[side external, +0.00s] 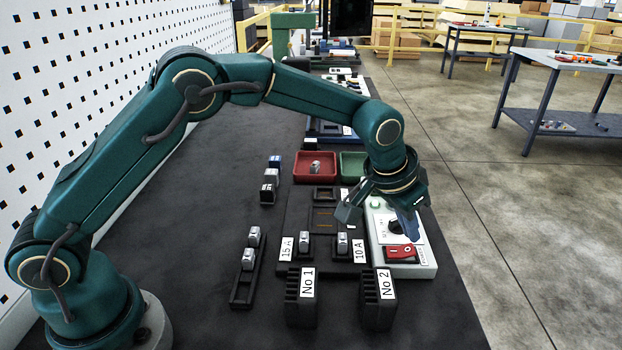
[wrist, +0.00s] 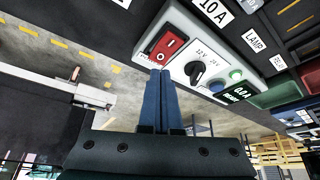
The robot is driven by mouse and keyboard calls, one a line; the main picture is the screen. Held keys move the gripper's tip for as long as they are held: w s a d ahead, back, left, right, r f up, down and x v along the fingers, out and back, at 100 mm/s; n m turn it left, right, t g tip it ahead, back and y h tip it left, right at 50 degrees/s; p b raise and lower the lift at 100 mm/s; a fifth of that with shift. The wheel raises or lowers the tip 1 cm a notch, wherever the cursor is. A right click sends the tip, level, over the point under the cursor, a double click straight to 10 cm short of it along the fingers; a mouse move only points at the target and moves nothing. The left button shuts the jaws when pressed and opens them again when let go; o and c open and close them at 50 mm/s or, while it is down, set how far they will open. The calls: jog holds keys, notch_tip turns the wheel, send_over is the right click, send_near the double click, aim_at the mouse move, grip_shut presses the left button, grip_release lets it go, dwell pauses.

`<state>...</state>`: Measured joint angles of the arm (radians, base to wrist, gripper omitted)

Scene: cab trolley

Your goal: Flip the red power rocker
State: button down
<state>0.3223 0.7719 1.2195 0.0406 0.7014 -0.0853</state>
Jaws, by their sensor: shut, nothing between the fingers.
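The red power rocker (side external: 400,254) sits at the near end of a pale control box (side external: 425,262). It carries "I" and "O" marks. In the wrist view the red rocker (wrist: 166,47) lies just beyond my fingertips. My gripper (side external: 413,232) is shut and empty, pointing down over the box close to the rocker. In the wrist view my gripper (wrist: 161,72) shows its two blue fingers pressed together, their tips at the rocker's lower edge. I cannot tell whether they touch it. A black rotary knob (wrist: 195,72) stands beside the rocker on the same box, between 12 V and 24 V marks.
A dark fixture panel (side external: 322,254) with 15 A and 10 A labels lies left of the box. Black holders No 1 (side external: 300,300) and No 2 (side external: 378,302) stand in front. Red (side external: 316,166) and green (side external: 352,165) trays sit behind. The table's right edge is close to the box.

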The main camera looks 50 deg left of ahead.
aim_at(404, 251)
jog(key=shift+f, duration=1.2)
jog(key=shift+r, duration=0.1)
notch_tip(404, 251, up, 7)
dwell(1.0)
